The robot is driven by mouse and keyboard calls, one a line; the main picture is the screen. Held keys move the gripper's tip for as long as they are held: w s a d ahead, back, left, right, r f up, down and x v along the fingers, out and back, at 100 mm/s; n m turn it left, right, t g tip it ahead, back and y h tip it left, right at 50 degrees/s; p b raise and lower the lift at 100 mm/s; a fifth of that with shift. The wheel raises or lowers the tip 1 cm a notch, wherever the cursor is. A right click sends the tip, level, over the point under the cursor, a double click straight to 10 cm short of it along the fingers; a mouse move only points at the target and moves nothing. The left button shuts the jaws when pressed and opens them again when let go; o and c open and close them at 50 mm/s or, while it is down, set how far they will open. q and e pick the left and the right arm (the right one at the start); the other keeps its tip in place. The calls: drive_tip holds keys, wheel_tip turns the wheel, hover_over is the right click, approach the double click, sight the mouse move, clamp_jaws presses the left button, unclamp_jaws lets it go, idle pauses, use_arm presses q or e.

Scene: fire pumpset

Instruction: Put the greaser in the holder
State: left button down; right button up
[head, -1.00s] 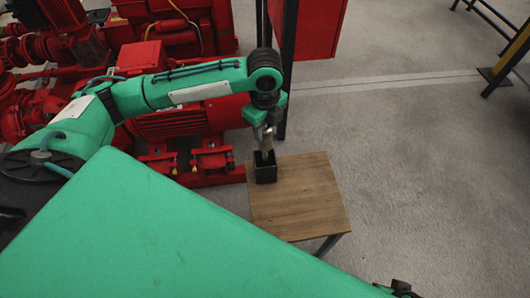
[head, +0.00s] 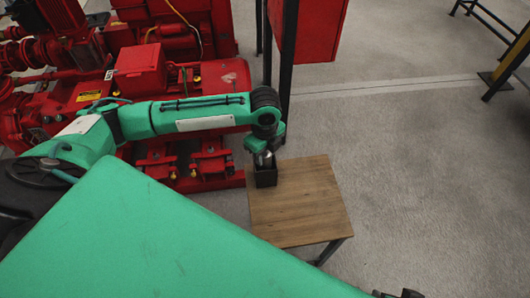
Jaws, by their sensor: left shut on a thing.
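The holder (head: 265,178) is a small black open-topped box on the left side of a wooden table (head: 305,205). My left gripper (head: 264,153) points down right above the holder, shut on the greaser (head: 264,160). The greaser is a grey metallic thing, and its lower part is down inside the holder's opening, hidden by the walls. The fingertips are small and partly hidden. My right gripper does not show clearly; only a dark bit of my body is at the bottom edge.
Red pump machinery (head: 190,140) stands behind and left of the table. A red cabinet (head: 320,30) on dark posts stands behind it. The table's right part is bare, and the floor to the right is open.

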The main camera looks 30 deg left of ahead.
use_arm(q)
drive_tip(key=c, duration=1)
unclamp_jaws()
drive_tip(key=shift+f, duration=0.1)
drive_tip(key=shift+o, duration=0.2)
